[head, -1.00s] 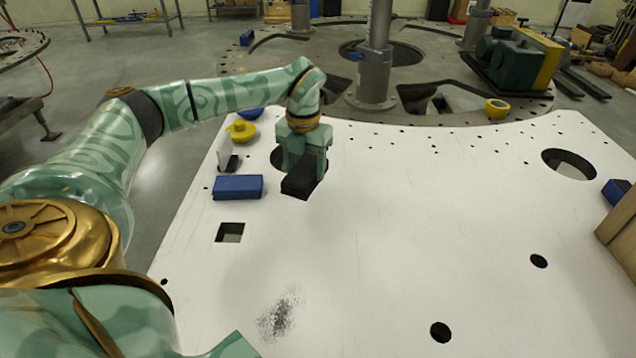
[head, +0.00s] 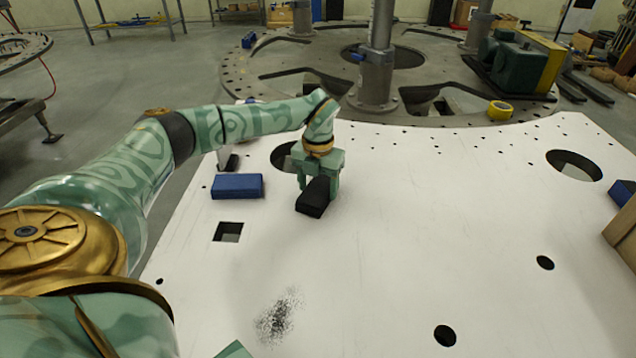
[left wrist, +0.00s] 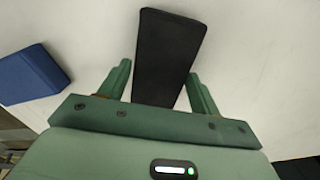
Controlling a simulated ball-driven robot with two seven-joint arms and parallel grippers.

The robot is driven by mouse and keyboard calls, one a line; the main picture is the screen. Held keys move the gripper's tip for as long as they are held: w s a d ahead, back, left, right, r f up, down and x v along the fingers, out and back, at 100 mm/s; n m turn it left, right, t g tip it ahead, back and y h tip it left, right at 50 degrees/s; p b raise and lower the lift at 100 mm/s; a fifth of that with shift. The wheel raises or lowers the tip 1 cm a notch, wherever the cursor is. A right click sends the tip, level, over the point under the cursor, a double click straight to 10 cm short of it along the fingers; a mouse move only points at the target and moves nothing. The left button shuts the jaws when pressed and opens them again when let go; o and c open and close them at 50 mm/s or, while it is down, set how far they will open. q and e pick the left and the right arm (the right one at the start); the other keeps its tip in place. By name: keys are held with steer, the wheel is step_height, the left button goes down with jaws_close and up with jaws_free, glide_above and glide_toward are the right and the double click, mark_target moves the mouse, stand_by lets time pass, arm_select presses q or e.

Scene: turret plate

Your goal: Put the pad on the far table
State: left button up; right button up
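A black block-shaped pad (head: 314,198) is in my left gripper (head: 318,182), over the white plate. In the left wrist view the pad (left wrist: 168,55) lies lengthwise between the two green fingers (left wrist: 158,85), which close on its sides. Whether its underside touches the plate I cannot tell. A blue-legged table (head: 130,22) stands at the far left back with small things on it.
The white plate (head: 390,250) has several holes. A blue block (head: 237,186) lies left of my gripper and another blue block (head: 622,192) is at the right edge by a wooden box (head: 625,235). A metal column (head: 376,70) and yellow tape roll (head: 499,110) stand behind.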

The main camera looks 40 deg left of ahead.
mark_target(318, 189)
arm_select(q)
steer(key=shift+o, duration=1.2)
step_height(318, 189, up, 12)
steer(key=p, duration=0.2)
steer(key=shift+r+p, duration=0.2)
steer(key=shift+p, duration=0.2)
